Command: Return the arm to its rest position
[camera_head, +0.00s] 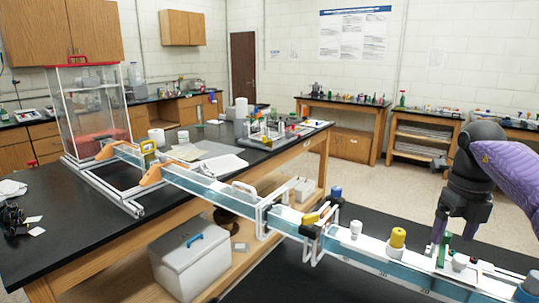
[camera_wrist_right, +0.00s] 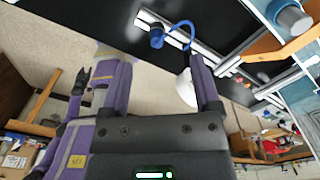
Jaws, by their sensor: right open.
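My right arm comes in at the right of the head view. Its gripper (camera_head: 453,238) points down over the right part of the long blue-and-white rail (camera_head: 190,181), fingers apart. A green upright piece (camera_head: 444,250) shows by the fingertips; I cannot tell whether they touch it. A small white cylinder (camera_head: 460,262) stands just right of it. In the right wrist view the open gripper (camera_wrist_right: 158,62) has no object visibly clamped between its fingers. My left gripper is not in view.
A yellow-topped piece (camera_head: 397,239), a white capped piece (camera_head: 355,229) and a blue cylinder (camera_head: 529,287) stand along the rail. A clear case (camera_head: 88,105) stands at the rail's far end. A grey box (camera_head: 190,262) sits on the lower shelf. Open floor lies behind the rail.

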